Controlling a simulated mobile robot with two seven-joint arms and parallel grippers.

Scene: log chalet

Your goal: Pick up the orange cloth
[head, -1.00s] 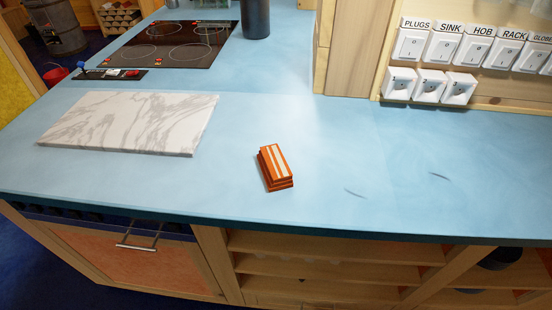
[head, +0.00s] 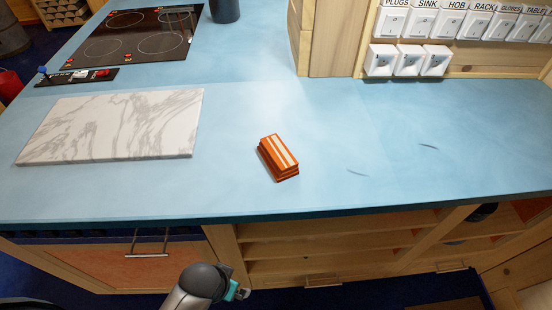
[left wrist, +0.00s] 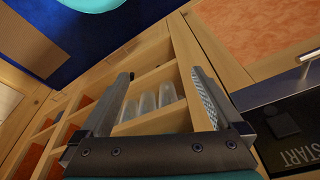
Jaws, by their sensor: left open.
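The orange cloth (head: 278,157) is folded into a thick stack with pale stripes on top. It lies on the blue worktop (head: 330,185) in the head view, to the right of a marble board. My left gripper (left wrist: 161,76) is open in the left wrist view, with nothing between its fingers. It faces the shelves below the worktop, and the cloth does not show in that view. In the head view part of my left arm shows at the bottom, in front of the counter. My right gripper is not in view.
The white marble board (head: 112,125) lies on the left. A black hob (head: 140,35) and a dark cylinder (head: 224,10) are farther back. Switches (head: 395,20) line the back right. The worktop around the cloth is clear. Its front edge overhangs open shelves (head: 330,232), with glasses (left wrist: 147,104) inside.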

